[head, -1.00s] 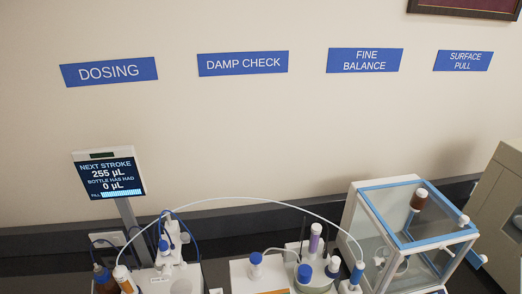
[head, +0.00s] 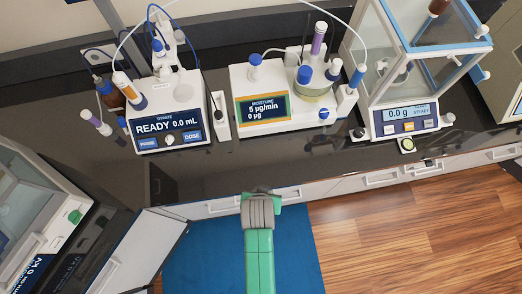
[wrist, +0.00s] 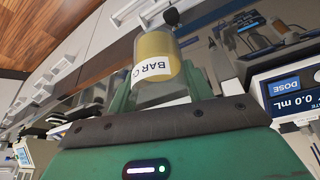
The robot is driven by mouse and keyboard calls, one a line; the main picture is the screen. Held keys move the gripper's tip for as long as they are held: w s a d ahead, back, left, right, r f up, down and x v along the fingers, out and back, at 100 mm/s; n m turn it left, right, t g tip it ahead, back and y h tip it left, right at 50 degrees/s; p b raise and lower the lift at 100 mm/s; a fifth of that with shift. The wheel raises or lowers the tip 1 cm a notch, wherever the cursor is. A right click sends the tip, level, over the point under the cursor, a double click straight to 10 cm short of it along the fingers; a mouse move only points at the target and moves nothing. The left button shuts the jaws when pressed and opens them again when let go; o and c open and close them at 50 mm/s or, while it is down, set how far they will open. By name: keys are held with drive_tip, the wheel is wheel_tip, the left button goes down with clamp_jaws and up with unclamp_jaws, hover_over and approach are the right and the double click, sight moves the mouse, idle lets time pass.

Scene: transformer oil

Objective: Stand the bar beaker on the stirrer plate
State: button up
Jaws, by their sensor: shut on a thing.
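The bar beaker (wrist: 165,52) is in the wrist view, a clear vessel with a yellowish tint and a white label reading "BAR C", partly cut off. My gripper (wrist: 158,88) is shut on it, with a green finger on each side. In the head view my green arm shows at the bottom middle, in front of the bench, but the fingers and beaker cannot be made out there. I cannot pick out a separate stirrer plate; the white titration unit (head: 168,118) reads "READY 0.0 mL".
The dark bench (head: 200,178) has clear room along its front. A moisture unit (head: 262,112) stands in the middle, and a glass-cased balance (head: 405,117) reading 0.0 g on the right. A kV instrument (head: 40,215) is at left. Tubes arch over the units.

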drive_tip(key=w, duration=0.7)
drive_tip(key=w+f, duration=0.1)
drive_tip(key=w, duration=0.3)
drive_tip(key=shift+w+a, duration=0.2)
drive_tip(key=shift+w, duration=0.15)
drive_tip(key=w+f, duration=0.2)
drive_tip(key=shift+f, duration=0.3)
drive_tip(key=shift+s+f+p, duration=0.2)
drive_tip(key=shift+p, duration=0.1)
drive_tip(key=shift+w+f, duration=0.1)
drive_tip(key=shift+f, duration=0.2)
drive_tip(key=o, duration=1.1)
drive_tip(key=v, duration=0.8)
drive_tip(key=shift+w+a, duration=0.1)
drive_tip(key=shift+a, duration=0.3)
